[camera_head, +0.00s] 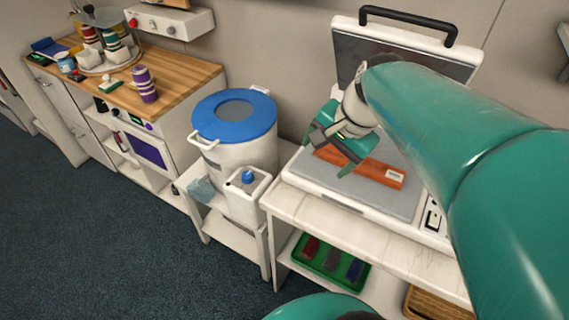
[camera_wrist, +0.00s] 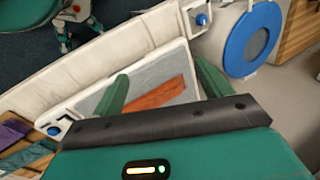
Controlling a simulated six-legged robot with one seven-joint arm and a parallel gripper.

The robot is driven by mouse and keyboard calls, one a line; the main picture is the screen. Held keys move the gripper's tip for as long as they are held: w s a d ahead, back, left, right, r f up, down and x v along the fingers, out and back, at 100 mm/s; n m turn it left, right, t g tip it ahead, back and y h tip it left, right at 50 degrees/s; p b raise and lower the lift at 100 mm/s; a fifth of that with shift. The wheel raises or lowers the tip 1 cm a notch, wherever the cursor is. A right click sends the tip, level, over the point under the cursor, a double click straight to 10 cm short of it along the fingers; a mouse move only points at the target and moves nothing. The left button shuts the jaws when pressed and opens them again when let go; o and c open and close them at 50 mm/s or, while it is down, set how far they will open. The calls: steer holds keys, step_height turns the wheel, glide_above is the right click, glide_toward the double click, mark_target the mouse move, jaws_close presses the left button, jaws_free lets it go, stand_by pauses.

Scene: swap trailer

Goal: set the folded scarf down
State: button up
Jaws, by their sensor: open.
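The folded scarf (camera_head: 366,164) is a flat orange-red strip with a small white label at its right end. It lies on the grey bed (camera_head: 333,188) of an open white press-like machine. In the wrist view the scarf (camera_wrist: 157,96) shows between my two fingers, its near part hidden by the dark bar of the gripper. My gripper (camera_head: 327,152) is open above the left end of the scarf, with the fingers apart. Whether the fingertips touch the bed cannot be told. The wrist view also shows my gripper's green fingers (camera_wrist: 160,85).
The machine's lid (camera_head: 385,62) stands raised behind the bed. A white bin with a blue lid (camera_head: 234,114) and a white canister (camera_head: 246,196) stand to the left. A green tray (camera_head: 330,262) sits on the shelf below. A wooden counter (camera_head: 178,70) with spools is further left.

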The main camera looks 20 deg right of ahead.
steer(key=s+a+n+t+h, duration=0.1)
steer(key=s+a+n, duration=0.4)
steer(key=a+n, duration=0.4)
steer(key=n, duration=0.3)
steer(key=shift+a+r+t+h, duration=0.35)
steer(key=shift+a+t+h, duration=0.05)
